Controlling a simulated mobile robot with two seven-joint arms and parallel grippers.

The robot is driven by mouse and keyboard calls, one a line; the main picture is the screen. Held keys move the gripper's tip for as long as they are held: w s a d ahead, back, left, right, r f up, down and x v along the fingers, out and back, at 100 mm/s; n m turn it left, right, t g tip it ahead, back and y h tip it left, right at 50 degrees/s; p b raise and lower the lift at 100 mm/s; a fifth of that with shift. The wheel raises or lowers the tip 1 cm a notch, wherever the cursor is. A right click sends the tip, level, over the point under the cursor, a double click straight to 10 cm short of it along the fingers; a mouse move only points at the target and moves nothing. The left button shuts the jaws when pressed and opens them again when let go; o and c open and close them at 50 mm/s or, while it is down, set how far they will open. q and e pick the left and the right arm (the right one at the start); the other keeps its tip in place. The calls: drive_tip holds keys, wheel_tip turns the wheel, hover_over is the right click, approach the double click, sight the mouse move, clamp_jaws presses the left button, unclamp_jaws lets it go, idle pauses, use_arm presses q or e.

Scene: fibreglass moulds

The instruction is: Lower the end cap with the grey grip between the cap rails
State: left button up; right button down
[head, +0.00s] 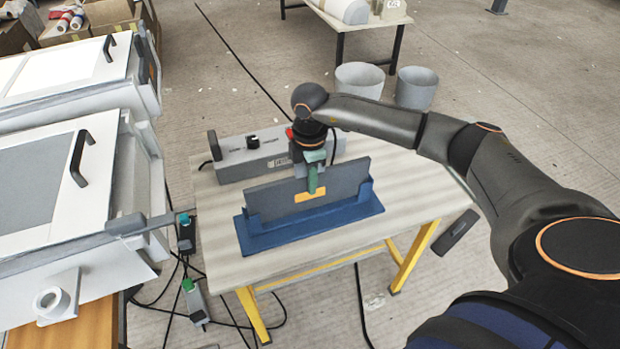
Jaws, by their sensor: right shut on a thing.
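My right gripper (313,182) is shut on a flat dark grey panel, the end cap (345,184), at its top middle. The cap has an orange patch on its face, and its grip is hidden by the fingers. The cap stands upright in a blue stand (262,242) on the small table; whether it rests on the stand's bottom cannot be told. The cap rails cannot be picked out for certain; white moulds (62,226) with dark handles stand at the left. My left gripper is not in view.
A grey control box (262,158) stands behind the stand on the table (395,205). A dark bar (456,232) shows off the table's right edge. Cables and small boxes with coloured tops (194,300) lie between moulds and table. Two grey bins (416,88) stand behind.

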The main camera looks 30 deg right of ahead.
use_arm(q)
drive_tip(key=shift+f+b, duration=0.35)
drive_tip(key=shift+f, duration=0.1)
use_arm(e)
drive_tip(key=shift+f, duration=0.7)
drive_tip(key=c, duration=0.7)
unclamp_jaws()
wheel_tip(320, 180, up, 3)
drive_tip(key=shift+w, duration=0.1)
wheel_tip(320, 180, up, 8)
drive_tip(key=shift+r, duration=0.2)
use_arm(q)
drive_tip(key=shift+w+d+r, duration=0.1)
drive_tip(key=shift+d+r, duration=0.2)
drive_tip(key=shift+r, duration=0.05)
use_arm(e)
drive_tip(key=shift+r, duration=0.6)
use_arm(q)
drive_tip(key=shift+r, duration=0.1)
